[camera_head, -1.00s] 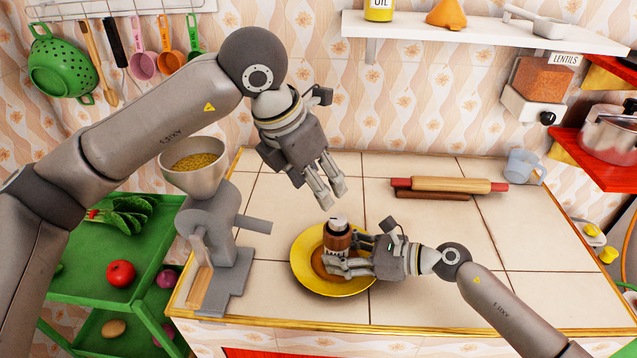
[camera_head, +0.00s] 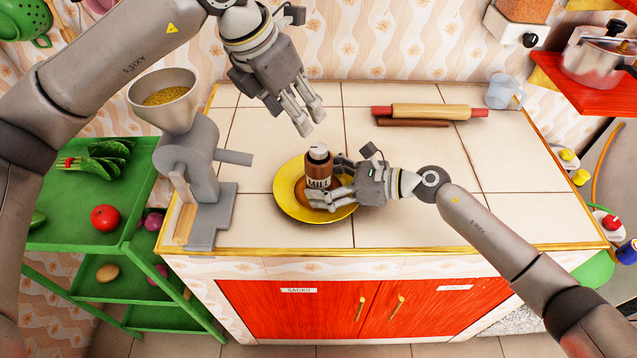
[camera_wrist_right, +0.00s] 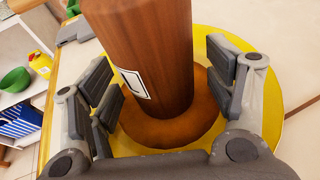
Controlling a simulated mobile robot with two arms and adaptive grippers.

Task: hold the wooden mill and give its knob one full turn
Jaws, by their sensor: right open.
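The wooden mill (camera_head: 318,174) is a brown cylinder with a white label and a pale and dark knob (camera_head: 318,152) on top. It stands upright over the yellow plate (camera_head: 283,198). In the right wrist view the mill (camera_wrist_right: 150,60) rises from a round brown base (camera_wrist_right: 205,118). My right gripper (camera_head: 330,184) is open around the mill's lower body. In the right wrist view its fingers (camera_wrist_right: 165,92) are on both sides of the wood, with a gap to the right pads. My left gripper (camera_head: 311,124) points down just above the knob, open and empty.
A grey grinder (camera_head: 195,160) with a grain-filled bowl stands left of the plate. A rolling pin (camera_head: 430,111) and a clear cup (camera_head: 503,91) are at the back right. Bare tiled counter (camera_head: 460,190) lies behind and right of my right gripper.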

